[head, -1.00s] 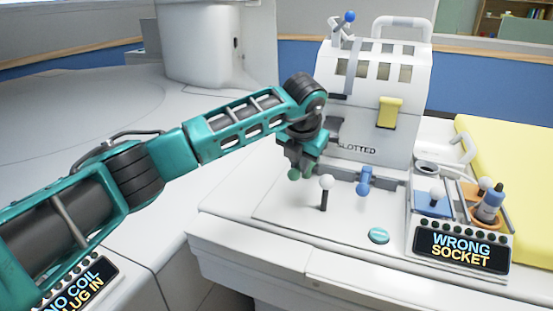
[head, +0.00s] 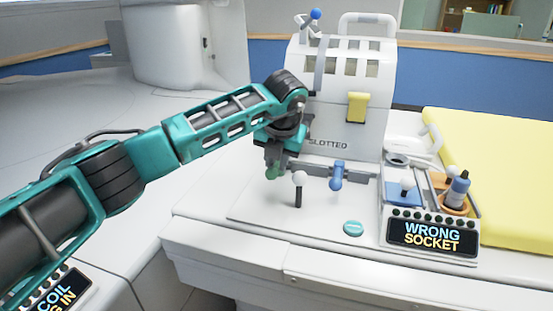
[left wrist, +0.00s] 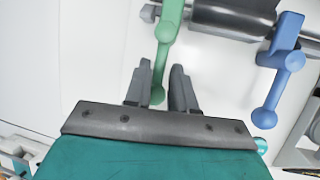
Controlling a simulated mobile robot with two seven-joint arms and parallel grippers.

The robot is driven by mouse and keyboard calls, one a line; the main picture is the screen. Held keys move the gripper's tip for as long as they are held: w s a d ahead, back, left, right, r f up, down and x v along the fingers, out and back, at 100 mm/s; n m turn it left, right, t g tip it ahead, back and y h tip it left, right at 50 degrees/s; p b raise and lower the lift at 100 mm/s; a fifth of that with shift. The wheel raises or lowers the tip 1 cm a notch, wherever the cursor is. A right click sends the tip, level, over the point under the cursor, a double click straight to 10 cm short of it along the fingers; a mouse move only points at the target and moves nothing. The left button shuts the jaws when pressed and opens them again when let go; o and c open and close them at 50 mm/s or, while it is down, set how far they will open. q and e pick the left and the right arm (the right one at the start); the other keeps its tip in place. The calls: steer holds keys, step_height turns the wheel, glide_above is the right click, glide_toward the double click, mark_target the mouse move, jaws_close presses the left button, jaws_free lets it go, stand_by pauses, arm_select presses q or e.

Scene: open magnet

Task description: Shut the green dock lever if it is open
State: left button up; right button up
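The green lever (left wrist: 164,45) extends from its dark pivot in the left wrist view, and its rounded end lies between the two fingers. Its green knob (head: 272,173) shows in the head view just below my left gripper (head: 277,158). My left gripper also shows in the left wrist view (left wrist: 160,88), with its fingers apart on either side of the lever; the left finger looks very close to it, and contact cannot be told. The blue lever (head: 337,175) sits to the right and also shows in the left wrist view (left wrist: 286,60). My right gripper is not in view.
A white-knobbed stick (head: 299,182) stands close to my left gripper. A teal button (head: 353,228) lies in front. A tray with a "WRONG SOCKET" sign (head: 432,236) is at right. The white housing (head: 345,100) rises behind the levers.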

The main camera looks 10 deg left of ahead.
arm_select(q)
steer(key=shift+o, duration=1.3)
steer(key=shift+r, duration=0.1)
steer(key=v, duration=1.2)
steer(key=shift+s+r+p, duration=0.2)
steer(key=shift+r+p, duration=0.1)
steer(key=shift+d, duration=0.1)
